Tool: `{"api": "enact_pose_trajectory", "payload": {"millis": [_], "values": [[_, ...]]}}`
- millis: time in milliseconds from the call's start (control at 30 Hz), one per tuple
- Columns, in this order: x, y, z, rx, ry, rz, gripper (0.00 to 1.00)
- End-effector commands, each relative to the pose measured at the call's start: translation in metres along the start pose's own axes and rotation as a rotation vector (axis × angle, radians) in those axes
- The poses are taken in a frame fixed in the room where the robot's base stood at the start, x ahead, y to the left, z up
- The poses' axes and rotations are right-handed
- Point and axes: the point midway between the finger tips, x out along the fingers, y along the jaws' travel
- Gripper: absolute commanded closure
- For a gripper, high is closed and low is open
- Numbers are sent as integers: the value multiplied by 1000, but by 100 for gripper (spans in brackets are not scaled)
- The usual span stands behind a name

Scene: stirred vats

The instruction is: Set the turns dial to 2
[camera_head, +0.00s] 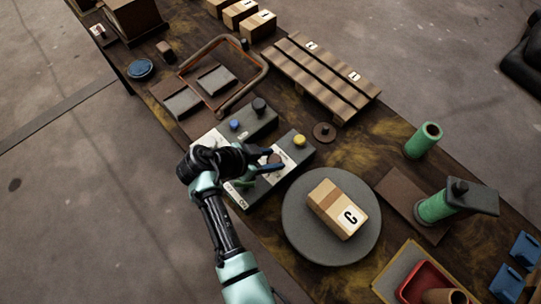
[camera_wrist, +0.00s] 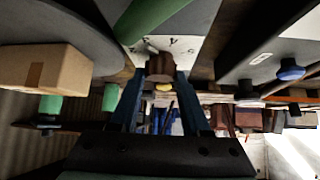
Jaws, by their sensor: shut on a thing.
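The turns dial is a brown knob (camera_wrist: 160,67) in front of a white scale plate (camera_wrist: 190,46) in the wrist view. The plate bears dark marks, seen at a slant; I cannot read the dial's setting for sure. My gripper (camera_wrist: 160,88) has its blue fingers on both sides of the knob and is shut on it. In the head view my gripper (camera_head: 268,160) is over the grey control box (camera_head: 302,157), and its fingers and wrist hide much of the dial and the scale.
A yellow button (camera_head: 299,140) is on the same box, close to the fingers. A second box behind carries a blue button (camera_head: 235,125) and a black knob (camera_head: 259,105). A round grey turntable (camera_head: 300,235) with a carton (camera_head: 343,208) marked C stands close on the right.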

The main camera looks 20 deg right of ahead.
Motion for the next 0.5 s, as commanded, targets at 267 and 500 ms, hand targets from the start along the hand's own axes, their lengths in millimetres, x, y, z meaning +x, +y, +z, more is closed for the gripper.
{"api": "enact_pose_trajectory", "payload": {"millis": [267, 500], "values": [[-2, 4, -2, -136, 1, -134, 100], [-2, 6, -3, -281, 1, -282, 100]]}}
